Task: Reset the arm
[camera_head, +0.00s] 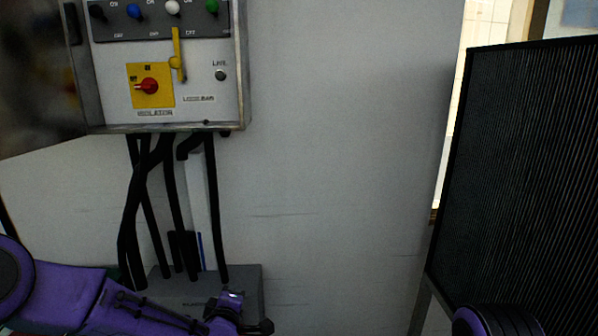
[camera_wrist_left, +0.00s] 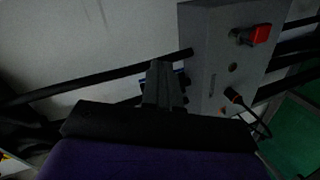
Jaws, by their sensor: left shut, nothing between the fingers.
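My left arm comes in from the lower left of the head view, purple with dark cables along it. My left gripper (camera_head: 265,327) is at the bottom edge, in front of a grey box low on the wall. In the left wrist view the gripper's dark fingers (camera_wrist_left: 163,70) are together with nothing between them. The grey box (camera_wrist_left: 225,50) is beside them there, with a red switch and a dark plug on its face. I cannot tell whether the fingers touch anything. Part of my right arm shows at the lower right; its gripper is out of view.
A control panel (camera_head: 205,90) with a red knob (camera_head: 149,86), a yellow lever (camera_head: 177,55) and coloured knobs hangs at the upper left. Black cables (camera_head: 128,225) run down to the grey box (camera_head: 250,285). A dark ribbed panel (camera_head: 520,170) stands at right. The middle wall is bare.

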